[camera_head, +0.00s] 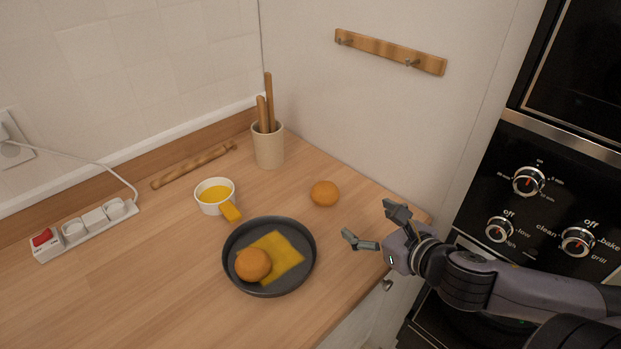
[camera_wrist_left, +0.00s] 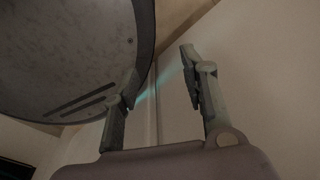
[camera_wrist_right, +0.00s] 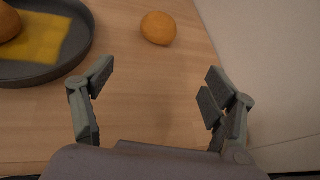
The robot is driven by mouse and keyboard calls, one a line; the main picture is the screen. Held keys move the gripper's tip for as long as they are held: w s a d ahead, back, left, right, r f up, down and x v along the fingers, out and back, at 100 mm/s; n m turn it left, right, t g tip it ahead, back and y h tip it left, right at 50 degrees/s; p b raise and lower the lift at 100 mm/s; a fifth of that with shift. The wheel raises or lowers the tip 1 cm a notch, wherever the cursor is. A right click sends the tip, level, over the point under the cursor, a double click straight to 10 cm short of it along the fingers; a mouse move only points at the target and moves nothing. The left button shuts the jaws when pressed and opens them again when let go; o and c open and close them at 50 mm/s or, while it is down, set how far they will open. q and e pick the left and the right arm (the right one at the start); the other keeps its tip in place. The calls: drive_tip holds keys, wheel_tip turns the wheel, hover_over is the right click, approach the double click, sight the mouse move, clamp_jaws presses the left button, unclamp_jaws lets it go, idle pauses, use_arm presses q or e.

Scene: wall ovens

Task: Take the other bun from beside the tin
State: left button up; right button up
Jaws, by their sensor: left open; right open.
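One orange-brown bun (camera_head: 324,193) sits on the wooden counter, to the right of and behind the dark round tin (camera_head: 232,273). Another bun (camera_head: 253,264) lies inside the tin on a yellow cloth (camera_head: 287,262). My right gripper (camera_head: 372,227) is open and empty over the counter's right edge, in front of and to the right of the loose bun. In the right wrist view the loose bun (camera_wrist_right: 158,28) lies beyond the open fingers, apart from them. My left gripper (camera_wrist_left: 158,85) is open and empty in the left wrist view; it does not show in the head view.
A utensil crock (camera_head: 268,148), rolling pin (camera_head: 194,165) and power strip (camera_head: 85,232) are at the back and left. The wall (camera_head: 370,120) rises close behind the loose bun. Ovens (camera_head: 560,190) stand right.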

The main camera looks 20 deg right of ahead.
drive_tip(key=shift+w+a+r, duration=0.1)
drive_tip(key=shift+r, duration=0.05)
drive_tip(key=shift+w+f, duration=0.2)
drive_tip(key=shift+w, duration=0.4)
approach(330, 196)
drive_tip(key=shift+w+d+f, duration=0.25)
drive_tip(key=shift+w+f, duration=0.4)
drive_tip(key=shift+w, duration=0.05)
drive_tip(key=x, duration=0.3)
drive_tip(key=shift+w+f, duration=0.2)
drive_tip(key=shift+w, duration=0.15)
drive_tip(key=shift+w+a+f+p, duration=0.1)
drive_tip(key=shift+w+f+p, duration=0.05)
drive_tip(key=shift+w+p, duration=0.2)
drive_tip(key=shift+w, duration=0.35)
drive_tip(key=x, duration=0.2)
drive_tip(key=p+x, duration=0.1)
drive_tip(key=shift+w+a, duration=0.25)
drive_tip(key=shift+w, duration=0.1)
drive_tip(key=shift+w+f, duration=0.1)
drive_tip(key=shift+w, duration=0.4)
use_arm(q)
drive_tip(key=s+r, duration=0.1)
drive_tip(key=s, duration=0.2)
drive_tip(key=shift+r, duration=0.35)
